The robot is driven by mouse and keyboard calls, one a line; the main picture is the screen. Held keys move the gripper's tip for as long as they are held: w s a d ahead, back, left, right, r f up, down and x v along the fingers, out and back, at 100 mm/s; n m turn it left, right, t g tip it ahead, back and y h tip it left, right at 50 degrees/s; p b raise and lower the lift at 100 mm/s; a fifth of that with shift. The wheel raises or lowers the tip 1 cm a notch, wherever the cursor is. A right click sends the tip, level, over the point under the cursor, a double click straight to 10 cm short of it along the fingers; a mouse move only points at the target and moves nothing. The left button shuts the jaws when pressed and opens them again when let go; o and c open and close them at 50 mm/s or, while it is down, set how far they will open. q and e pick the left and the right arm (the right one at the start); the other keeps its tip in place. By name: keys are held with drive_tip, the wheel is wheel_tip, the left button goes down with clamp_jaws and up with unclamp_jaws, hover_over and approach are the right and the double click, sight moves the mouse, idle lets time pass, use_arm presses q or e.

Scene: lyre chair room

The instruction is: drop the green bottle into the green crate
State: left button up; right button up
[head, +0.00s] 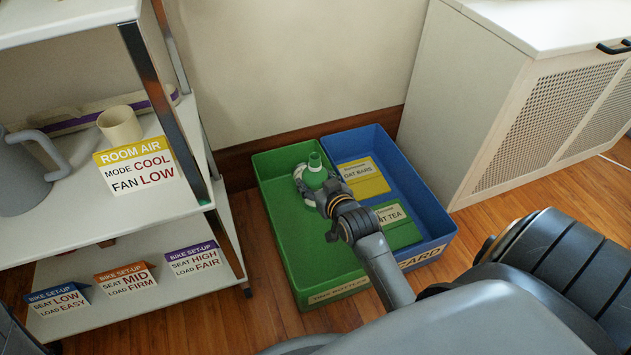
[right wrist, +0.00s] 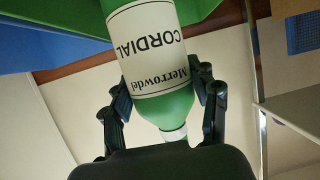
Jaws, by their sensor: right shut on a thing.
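The green bottle (right wrist: 160,60) has a cream "Merrowdel CORDIAL" label in the right wrist view. My left gripper is not in view.
A blue crate (head: 411,195) adjoins the green one on the right and holds two labelled boxes, yellow (head: 364,178) and green (head: 396,226). A white shelf (head: 130,270) with signs stands left. A white cabinet (head: 480,100) stands right. The wall is behind.

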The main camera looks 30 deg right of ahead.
drive_tip(key=o, duration=1.2)
drive_tip(key=v, duration=1.2)
